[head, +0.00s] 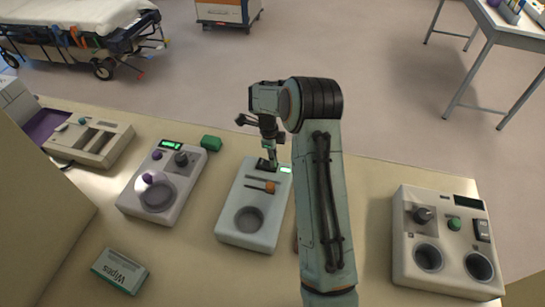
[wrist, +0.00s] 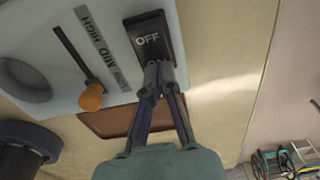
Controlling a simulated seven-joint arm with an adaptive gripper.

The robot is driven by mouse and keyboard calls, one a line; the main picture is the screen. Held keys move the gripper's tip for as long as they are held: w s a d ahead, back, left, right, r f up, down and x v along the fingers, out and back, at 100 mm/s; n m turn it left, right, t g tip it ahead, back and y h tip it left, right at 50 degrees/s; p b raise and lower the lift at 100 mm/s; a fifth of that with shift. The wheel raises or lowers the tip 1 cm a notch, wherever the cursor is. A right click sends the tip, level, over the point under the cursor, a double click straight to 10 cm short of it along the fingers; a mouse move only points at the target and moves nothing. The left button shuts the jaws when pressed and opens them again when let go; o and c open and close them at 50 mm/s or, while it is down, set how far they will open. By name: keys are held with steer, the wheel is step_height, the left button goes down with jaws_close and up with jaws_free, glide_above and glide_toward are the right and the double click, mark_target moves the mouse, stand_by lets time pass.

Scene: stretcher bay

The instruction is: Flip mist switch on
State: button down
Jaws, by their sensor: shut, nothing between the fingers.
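A pale unit (head: 233,228) on the counter carries a black rocker switch (wrist: 150,33). The upper half of the switch reads OFF in the wrist view; its lower end is hidden by my fingertips. My gripper (head: 270,163) points down at this switch, shut and empty. In the wrist view the closed fingertips (wrist: 158,73) are at the lower end of the switch; I cannot tell whether they press on it. The unit also has a lit green display (head: 285,170), an orange slider knob (wrist: 92,97) beside LOW, MID and HIGH marks, and a round recess.
A second unit (head: 133,206) with a dial and purple knob stands to the left, near a green block (head: 211,143). A control box (head: 400,262) with its own black switch (head: 482,230) is at right. A Wipes box (head: 120,270) lies front left. A stretcher (head: 75,25) stands behind.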

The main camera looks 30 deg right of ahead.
steer(key=shift+w+a+r, duration=0.35)
steer(key=shift+w+a, duration=0.15)
stand_by(0.3)
step_height(320, 180, up, 14)
steer(key=s+d, duration=0.1)
steer(key=shift+s+d, duration=0.3)
stand_by(0.4)
